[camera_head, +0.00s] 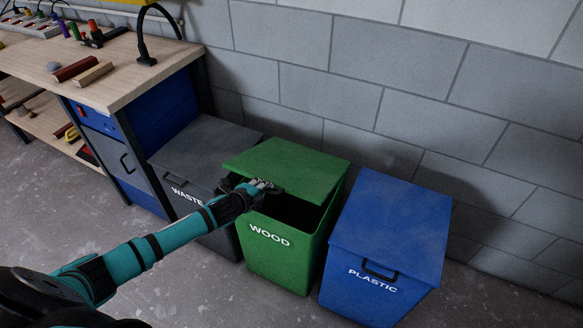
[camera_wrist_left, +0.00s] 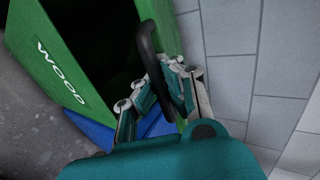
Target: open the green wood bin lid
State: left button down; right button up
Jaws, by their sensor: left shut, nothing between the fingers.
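The green wood bin (camera_head: 285,250) stands between two other bins, with "WOOD" in white on its front. Its green lid (camera_head: 290,165) is tilted up at the front, and a dark gap shows the bin's inside. My left gripper (camera_head: 264,186) is at the lid's raised front edge, shut with nothing between its fingers. In the left wrist view the gripper (camera_wrist_left: 163,78) is beside the lid's black handle (camera_wrist_left: 147,45); whether they touch is unclear. The open bin (camera_wrist_left: 55,60) and the lid (camera_wrist_left: 165,22) also show there. My right gripper is out of view.
The grey waste bin (camera_head: 205,150) stands left of the wood bin, its lid down. The blue plastic bin (camera_head: 390,225) stands close on the right, also closed. A block wall (camera_head: 400,90) is right behind the bins. A workbench (camera_head: 110,85) with tools is at the upper left.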

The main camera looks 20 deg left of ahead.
pick_arm(q)
jog(key=shift+a, duration=0.1)
jog(key=shift+r, duration=0.1)
jog(key=shift+g, duration=0.6)
jog(key=w+r+p, duration=0.1)
jog(key=r+p, duration=0.1)
jog(key=w+r+p, duration=0.1)
jog(key=r+p, duration=0.1)
jog(key=p, duration=0.1)
jog(key=w+r+p, duration=0.1)
jog(key=r+p, duration=0.1)
jog(key=shift+w+r+p, duration=0.1)
jog(key=shift+r+p, duration=0.1)
jog(key=shift+p, duration=0.15)
jog(key=shift+w+d+r+p, duration=0.2)
jog(key=shift+w+r+p, duration=0.2)
jog(key=shift+p, duration=0.15)
jog(key=shift+f, duration=0.1)
